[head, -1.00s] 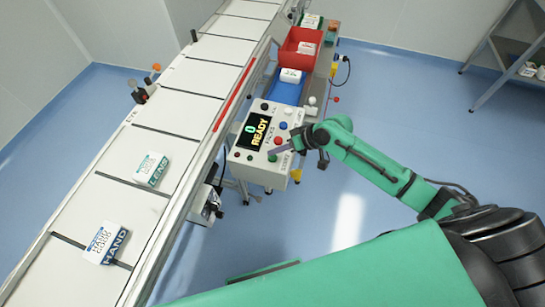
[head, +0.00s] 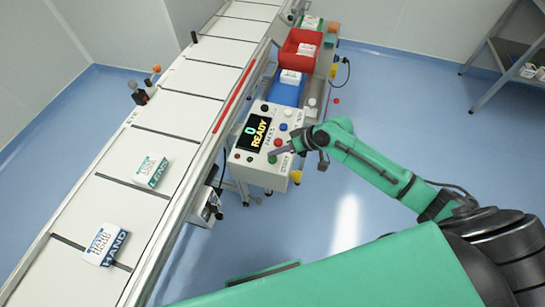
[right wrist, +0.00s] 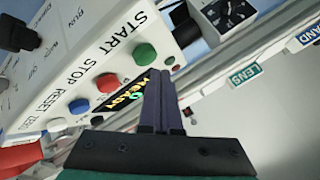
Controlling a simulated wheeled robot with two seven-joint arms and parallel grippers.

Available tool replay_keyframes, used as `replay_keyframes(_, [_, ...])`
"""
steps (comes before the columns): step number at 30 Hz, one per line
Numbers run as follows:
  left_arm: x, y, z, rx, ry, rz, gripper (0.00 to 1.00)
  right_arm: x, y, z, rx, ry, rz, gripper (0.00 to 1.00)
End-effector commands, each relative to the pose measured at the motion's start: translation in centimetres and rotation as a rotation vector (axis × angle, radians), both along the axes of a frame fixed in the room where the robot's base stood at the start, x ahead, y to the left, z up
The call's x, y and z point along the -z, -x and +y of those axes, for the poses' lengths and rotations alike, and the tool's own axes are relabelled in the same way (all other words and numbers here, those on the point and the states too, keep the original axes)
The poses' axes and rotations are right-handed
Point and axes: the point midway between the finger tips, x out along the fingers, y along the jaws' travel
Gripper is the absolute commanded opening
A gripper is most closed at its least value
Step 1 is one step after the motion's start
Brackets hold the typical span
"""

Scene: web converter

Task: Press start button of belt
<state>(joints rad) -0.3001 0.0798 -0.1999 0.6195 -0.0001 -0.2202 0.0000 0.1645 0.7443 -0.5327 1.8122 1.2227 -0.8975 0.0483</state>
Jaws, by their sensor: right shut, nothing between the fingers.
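The control panel (head: 250,167) stands beside the belt (head: 125,155), with a lit display (head: 256,131) reading "0 READY". In the right wrist view the green button (right wrist: 145,53) sits by the word START. Contact cannot be told. In the head view the right gripper (head: 278,152) is over the panel's lower right part. My left gripper is out of view.
A pack marked LENS (head: 152,172) and a pack marked HAND (head: 105,244) lie on the belt. A blue tray (head: 286,93) and a red bin (head: 300,47) stand behind the panel. A metal shelf (head: 505,70) is at the far right. The floor between is clear.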

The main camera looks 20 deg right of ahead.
Motion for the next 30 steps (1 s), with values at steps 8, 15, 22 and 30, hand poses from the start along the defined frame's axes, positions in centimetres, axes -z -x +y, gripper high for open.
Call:
replay_keyframes(8, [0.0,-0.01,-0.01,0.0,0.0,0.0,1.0,0.0,0.0,0.0,0.0,0.0,0.0,0.0])
replay_keyframes(15, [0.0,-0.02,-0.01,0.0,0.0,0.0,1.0,0.0,0.0,0.0,0.0,0.0,0.0,0.0])
replay_keyframes(22, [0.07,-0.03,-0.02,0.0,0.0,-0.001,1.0,0.11,0.0,0.01,0.0,0.0,0.0,0.0])
replay_keyframes(30, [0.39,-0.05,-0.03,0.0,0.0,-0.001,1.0,0.89,0.01,0.0,0.001,0.0,0.001,0.0])
